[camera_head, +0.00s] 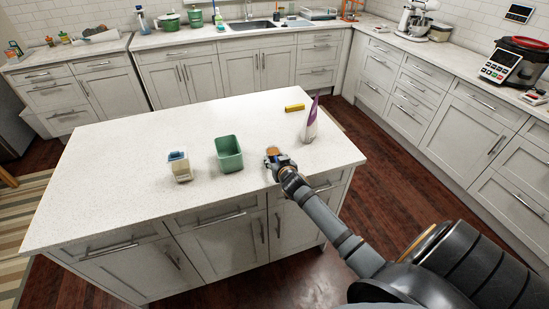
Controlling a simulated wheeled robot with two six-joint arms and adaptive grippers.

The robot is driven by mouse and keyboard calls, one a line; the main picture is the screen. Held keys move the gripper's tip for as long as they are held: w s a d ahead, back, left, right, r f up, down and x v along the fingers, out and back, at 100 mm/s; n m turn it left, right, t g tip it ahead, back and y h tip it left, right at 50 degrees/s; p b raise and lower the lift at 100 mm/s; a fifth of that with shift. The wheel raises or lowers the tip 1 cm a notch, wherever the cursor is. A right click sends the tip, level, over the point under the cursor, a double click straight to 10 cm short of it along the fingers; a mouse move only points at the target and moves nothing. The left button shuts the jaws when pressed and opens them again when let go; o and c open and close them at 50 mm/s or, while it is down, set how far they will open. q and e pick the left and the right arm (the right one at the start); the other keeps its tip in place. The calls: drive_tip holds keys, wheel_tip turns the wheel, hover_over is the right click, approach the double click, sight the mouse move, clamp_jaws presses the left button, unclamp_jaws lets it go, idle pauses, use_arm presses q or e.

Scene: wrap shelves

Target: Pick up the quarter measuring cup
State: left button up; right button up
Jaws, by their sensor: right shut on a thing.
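My right gripper (273,157) reaches in from the lower right, low over the front right part of the white island top. It is shut on a small orange-brown round thing (272,150), which looks like the measuring cup. The fingers hide part of it, and it is too small to read a size mark. I cannot tell whether it still touches the counter. My left gripper is not in view.
The left part is clear. Counters with a sink (248,25) run behind.

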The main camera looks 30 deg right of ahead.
drive_tip(key=shift+r, duration=0.1)
drive_tip(key=shift+r, duration=0.35)
drive_tip(key=r, duration=0.3)
drive_tip(key=shift+s, duration=0.2)
drive_tip(key=s+r, duration=0.2)
drive_tip(key=s+a+r, duration=0.1)
drive_tip(key=r, duration=0.1)
drive_tip(key=shift+s+a+r, duration=0.15)
drive_tip(key=shift+s+r, duration=0.05)
drive_tip(key=shift+s, duration=0.15)
drive_tip(key=p+v, duration=0.1)
drive_tip(key=v, duration=0.9)
drive_tip(key=shift+s+r, duration=0.2)
drive_tip(key=shift+r, duration=0.3)
